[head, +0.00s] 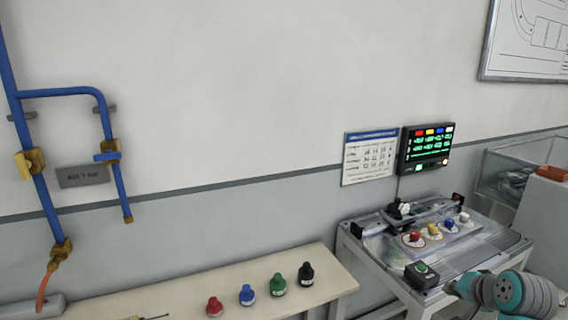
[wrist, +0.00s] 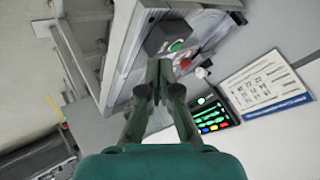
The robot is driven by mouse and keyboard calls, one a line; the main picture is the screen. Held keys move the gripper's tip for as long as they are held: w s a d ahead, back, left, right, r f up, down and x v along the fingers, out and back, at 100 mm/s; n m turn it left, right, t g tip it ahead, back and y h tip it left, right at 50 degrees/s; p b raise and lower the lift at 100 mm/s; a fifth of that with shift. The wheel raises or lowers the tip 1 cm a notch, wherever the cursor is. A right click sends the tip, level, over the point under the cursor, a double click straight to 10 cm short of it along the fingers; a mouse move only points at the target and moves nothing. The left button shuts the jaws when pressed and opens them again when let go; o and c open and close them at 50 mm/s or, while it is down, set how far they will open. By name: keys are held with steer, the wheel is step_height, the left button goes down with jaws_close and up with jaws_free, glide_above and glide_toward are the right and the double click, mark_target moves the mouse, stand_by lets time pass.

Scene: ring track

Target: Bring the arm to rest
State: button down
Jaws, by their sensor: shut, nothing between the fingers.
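My gripper (wrist: 159,68) shows in the wrist view with its fingers together and nothing between them. Its tips overlap the view of the machine table near a dark box with a green button (wrist: 172,44); I cannot tell the gap between them. In the head view, part of my teal and grey arm (head: 512,291) shows at the lower right, in front of the table's near right side. My gripper's fingers cannot be made out in the head view.
The machine table (head: 455,268) carries a green-button box (head: 421,275) and several coloured knobs. A lit display (head: 426,147) and printed sheet (head: 369,157) hang behind. Several coloured bottles stand on a bench (head: 170,295). Blue pipes (head: 40,170) run up the left wall.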

steer(key=s+a+f+n+t, duration=0.1)
steer(key=s+a+f, duration=0.2)
steer(key=a+f, duration=0.3)
steer(key=s+a+f, duration=0.3)
steer(key=s+f, duration=0.1)
steer(key=f, duration=0.4)
steer(key=s+a+f+n+t, duration=0.1)
steer(key=s+a+f, duration=0.3)
steer(key=s, duration=0.2)
steer(key=s+a+f+n, duration=0.1)
steer(key=s+a+f, duration=0.3)
steer(key=s, duration=0.3)
steer(key=s+a+r+n+t, duration=0.1)
steer(key=s+a+r+n, duration=0.1)
steer(key=s, duration=0.7)
steer(key=s+a+r+n+t, duration=0.1)
steer(key=s+r, duration=0.4)
steer(key=s, duration=0.5)
steer(key=s+a+r+n+t, duration=0.1)
steer(key=s+a+r+n, duration=0.2)
steer(key=s, duration=0.7)
steer(key=a, duration=0.2)
steer(key=shift+a+r+n+y, duration=0.3)
steer(key=shift+a+r+n, duration=0.05)
steer(key=shift+r+n, duration=0.05)
